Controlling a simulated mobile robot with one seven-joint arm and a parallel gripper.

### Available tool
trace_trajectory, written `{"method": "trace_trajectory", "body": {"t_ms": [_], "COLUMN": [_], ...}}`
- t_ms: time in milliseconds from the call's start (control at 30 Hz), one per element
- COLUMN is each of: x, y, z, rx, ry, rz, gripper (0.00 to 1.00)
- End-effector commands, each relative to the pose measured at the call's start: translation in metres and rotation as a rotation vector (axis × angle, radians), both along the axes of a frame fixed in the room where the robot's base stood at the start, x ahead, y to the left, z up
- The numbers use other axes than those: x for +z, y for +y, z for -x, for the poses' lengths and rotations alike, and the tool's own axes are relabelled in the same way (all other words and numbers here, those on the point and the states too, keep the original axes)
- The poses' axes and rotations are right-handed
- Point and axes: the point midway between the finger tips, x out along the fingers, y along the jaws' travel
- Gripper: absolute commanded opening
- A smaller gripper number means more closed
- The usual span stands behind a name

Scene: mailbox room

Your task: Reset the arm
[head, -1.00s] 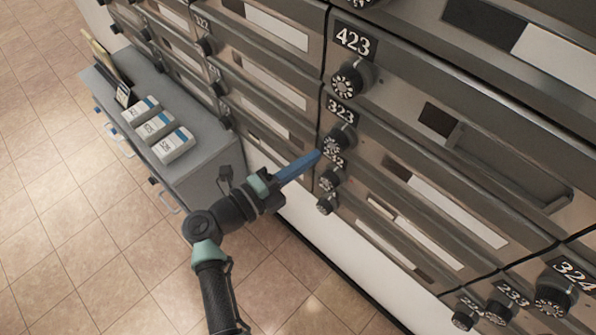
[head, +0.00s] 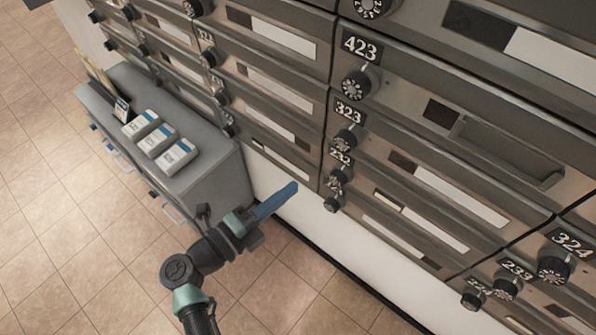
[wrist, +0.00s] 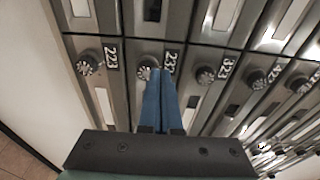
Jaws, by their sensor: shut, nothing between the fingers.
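My gripper (head: 287,193) has blue fingers pressed together with nothing between them. In the head view it is in front of the lower mailboxes, left of and apart from the knobs under the 323 plate. In the wrist view my gripper (wrist: 161,75) points at the mailbox wall, and its fingertips overlap the knob (wrist: 144,74) beside a partly hidden number plate. My arm reaches in from the bottom of the head view, bent at the elbow.
The wall of metal mailboxes (head: 420,130) with dial knobs fills the right. A grey cabinet (head: 215,150) with several white boxes (head: 158,140) on top stands at the left. Tiled floor (head: 60,230) is clear at the lower left.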

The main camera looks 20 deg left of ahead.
Motion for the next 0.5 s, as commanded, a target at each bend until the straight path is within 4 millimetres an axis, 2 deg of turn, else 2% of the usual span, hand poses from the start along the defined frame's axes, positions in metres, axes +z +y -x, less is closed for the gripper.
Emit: {"method": "trace_trajectory", "body": {"t_ms": [100,200,500], "x": [0.001,0.000,0.000], "y": [0.009,0.013,0.017], "z": [0.022,0.033,0.043], "rx": [0.004,0.003,0.003], "ry": [0.000,0.000,0.000], "rz": [0.001,0.001,0.000], "gripper": [0.00,0.00,0.00]}}
